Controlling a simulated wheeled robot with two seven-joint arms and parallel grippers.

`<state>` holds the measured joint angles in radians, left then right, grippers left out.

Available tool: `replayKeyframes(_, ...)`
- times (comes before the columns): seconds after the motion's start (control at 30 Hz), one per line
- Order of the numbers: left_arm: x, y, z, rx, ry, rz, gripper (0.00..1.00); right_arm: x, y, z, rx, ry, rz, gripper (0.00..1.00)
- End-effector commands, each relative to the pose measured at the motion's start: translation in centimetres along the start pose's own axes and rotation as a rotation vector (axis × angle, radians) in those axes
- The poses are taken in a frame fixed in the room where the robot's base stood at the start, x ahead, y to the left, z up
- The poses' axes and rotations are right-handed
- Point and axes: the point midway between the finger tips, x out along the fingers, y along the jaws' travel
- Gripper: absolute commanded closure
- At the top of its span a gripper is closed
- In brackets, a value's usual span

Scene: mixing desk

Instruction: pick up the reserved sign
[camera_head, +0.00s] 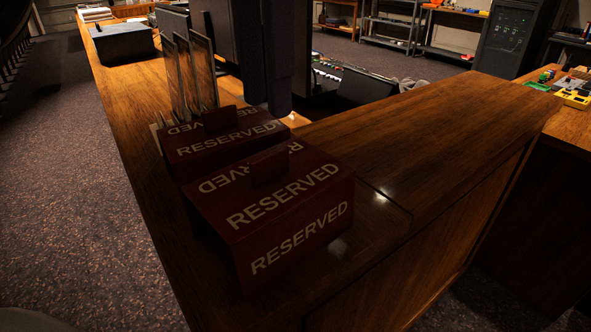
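Two dark red signs with cream "RESERVED" lettering stand one behind the other on the wooden desk top. The nearer reserved sign (262,212) is at the centre, and the farther reserved sign (190,148) is just behind it to the left. Each has a raised dark red piece like a handle on top. A dark upright shape that seems to be my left gripper (268,106) hangs behind the signs, apart from the nearer one. It is too dark to tell whether its fingers are open. My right gripper is not in view.
Several thin upright panels (190,75) stand right behind the farther sign. A black box (123,42) sits farther along the desk (480,112). A mixing keyboard (328,72) is beyond the ledge.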

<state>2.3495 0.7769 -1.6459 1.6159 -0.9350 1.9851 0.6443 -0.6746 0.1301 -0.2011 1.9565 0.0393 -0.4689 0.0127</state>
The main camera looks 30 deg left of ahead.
Motion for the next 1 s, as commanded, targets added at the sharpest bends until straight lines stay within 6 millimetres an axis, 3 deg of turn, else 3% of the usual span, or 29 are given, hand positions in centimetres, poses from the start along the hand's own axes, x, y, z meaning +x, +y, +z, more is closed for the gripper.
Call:
replayKeyframes(0.13, 0.2, 0.9, -0.6, -0.025, -0.003, 0.03, 0.72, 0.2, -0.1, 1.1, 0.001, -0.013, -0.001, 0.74)
replayKeyframes(0.3, 2.8, 1.0, -0.6, -0.023, -0.002, 0.029, 0.72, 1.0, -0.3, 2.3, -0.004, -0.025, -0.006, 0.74)
replayKeyframes(0.57, 5.4, 0.8, -0.5, -0.023, -0.003, 0.031, 0.72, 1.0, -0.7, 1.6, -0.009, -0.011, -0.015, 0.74)
replayKeyframes(0.8, 8.8, 0.6, -0.4, -0.024, -0.005, 0.03, 0.72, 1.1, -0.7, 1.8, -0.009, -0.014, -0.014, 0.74)
replayKeyframes(1.0, 9.6, 0.6, -0.4, -0.025, -0.006, 0.028, 0.72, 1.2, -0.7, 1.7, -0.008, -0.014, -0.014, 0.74)
